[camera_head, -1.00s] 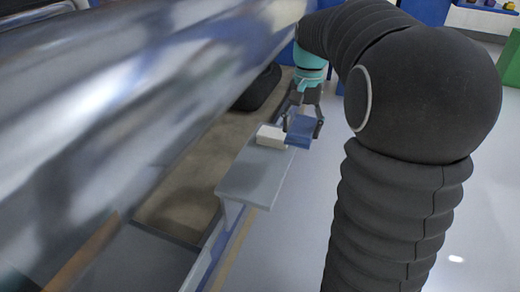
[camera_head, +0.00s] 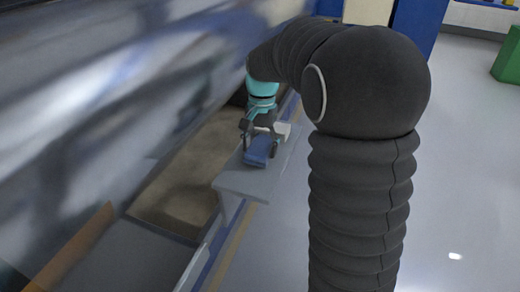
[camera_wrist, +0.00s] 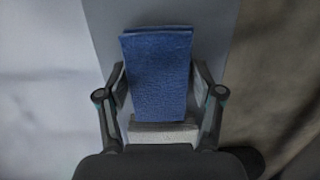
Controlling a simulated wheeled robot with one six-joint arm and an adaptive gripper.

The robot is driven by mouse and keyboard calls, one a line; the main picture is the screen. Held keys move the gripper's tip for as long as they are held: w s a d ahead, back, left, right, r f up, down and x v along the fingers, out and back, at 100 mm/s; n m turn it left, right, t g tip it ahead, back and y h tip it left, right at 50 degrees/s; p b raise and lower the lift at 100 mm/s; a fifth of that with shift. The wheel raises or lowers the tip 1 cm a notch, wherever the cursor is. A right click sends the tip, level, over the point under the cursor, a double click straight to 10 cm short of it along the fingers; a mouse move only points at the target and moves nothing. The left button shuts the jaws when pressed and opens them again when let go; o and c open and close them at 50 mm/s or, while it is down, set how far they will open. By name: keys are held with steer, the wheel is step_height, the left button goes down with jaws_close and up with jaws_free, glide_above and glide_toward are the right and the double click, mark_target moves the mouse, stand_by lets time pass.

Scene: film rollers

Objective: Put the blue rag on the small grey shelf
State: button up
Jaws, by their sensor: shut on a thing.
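The blue rag (camera_head: 257,151) is a folded, flat rectangle held in my gripper (camera_head: 259,143). The small grey shelf (camera_head: 237,184) is a narrow light-grey surface under it. In the wrist view the rag (camera_wrist: 158,75) lies between the two fingers of my gripper (camera_wrist: 159,85), one at each side edge. The grey shelf (camera_wrist: 103,32) shows beneath it, running on both sides of the rag. I cannot tell whether the rag's underside touches the shelf.
A pale block (camera_head: 283,130) sits on the shelf behind my gripper; it also shows below the rag in the wrist view (camera_wrist: 162,134). The near part of the shelf is bare. A large shiny rounded surface (camera_head: 110,100) fills the left. Open floor (camera_head: 470,170) lies right.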

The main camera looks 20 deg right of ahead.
mark_target(261, 143)
steer(key=shift+f, duration=0.3)
steer(key=o, duration=1.1)
step_height(261, 143, up, 11)
steer(key=w+p, duration=0.1)
steer(key=p, duration=0.2)
steer(key=s+r+n+t, duration=0.3)
steer(key=s, duration=0.9)
steer(key=s+f+n+t, duration=0.3)
steer(key=s+f, duration=0.3)
steer(key=s, duration=0.7)
steer(key=shift+a+n+t+h, duration=0.4)
steer(key=shift+n, duration=0.2)
